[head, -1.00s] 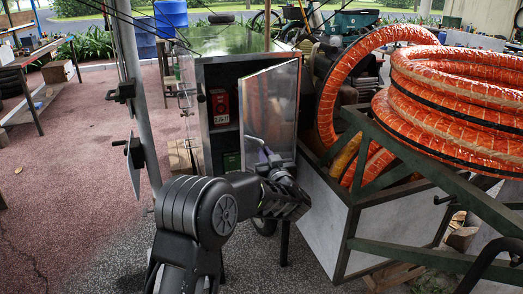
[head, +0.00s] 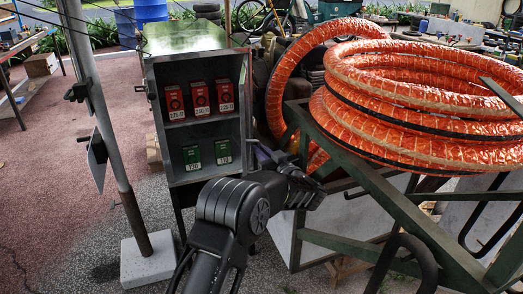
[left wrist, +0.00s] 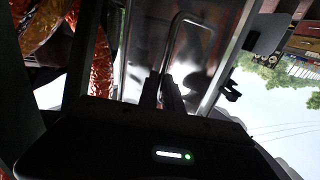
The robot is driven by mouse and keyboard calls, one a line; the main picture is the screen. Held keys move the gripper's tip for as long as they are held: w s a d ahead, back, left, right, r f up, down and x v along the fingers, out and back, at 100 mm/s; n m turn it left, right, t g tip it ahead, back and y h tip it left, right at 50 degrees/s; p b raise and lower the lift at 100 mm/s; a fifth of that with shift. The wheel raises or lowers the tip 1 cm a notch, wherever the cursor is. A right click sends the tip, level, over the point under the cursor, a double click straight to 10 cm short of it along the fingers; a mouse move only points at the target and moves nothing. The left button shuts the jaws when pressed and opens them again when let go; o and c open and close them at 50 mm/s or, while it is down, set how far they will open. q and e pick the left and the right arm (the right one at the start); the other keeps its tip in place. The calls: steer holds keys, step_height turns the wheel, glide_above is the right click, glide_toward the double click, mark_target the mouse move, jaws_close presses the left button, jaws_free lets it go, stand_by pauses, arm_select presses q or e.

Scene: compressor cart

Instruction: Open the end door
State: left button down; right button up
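The cabinet (head: 196,178) on the cart stands open toward me, its shelves in full view. Its end door is swung out to the right, so thin or covered in the head view that I cannot make out its face. In the left wrist view the shiny door panel (left wrist: 200,65) fills the middle, with a bent metal bar handle (left wrist: 186,17) on it. My left gripper (head: 283,172) is beside the cabinet's lower right edge. Its fingers (left wrist: 162,92) are close together around one leg of the handle. My right gripper is in neither view.
Red boxes (head: 199,98) and green boxes (head: 193,158) stand on the shelves. An orange hose coil (head: 420,90) and dark green frame bars (head: 375,180) crowd the right. A grey pole (head: 100,100) on a pale block (head: 150,258) stands left. Open paving lies farther left.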

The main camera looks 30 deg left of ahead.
arm_select(q)
steer(key=shift+a+r, duration=0.15)
steer(key=shift+a, duration=0.05)
steer(key=c, duration=1.6)
jaws_free()
steer(key=shift+w, duration=0.1)
steer(key=shift+c, duration=0.2)
steer(key=shift+o, duration=0.5)
steer(key=shift+f, duration=0.2)
steer(key=v, duration=0.8)
steer(key=shift+a, duration=0.1)
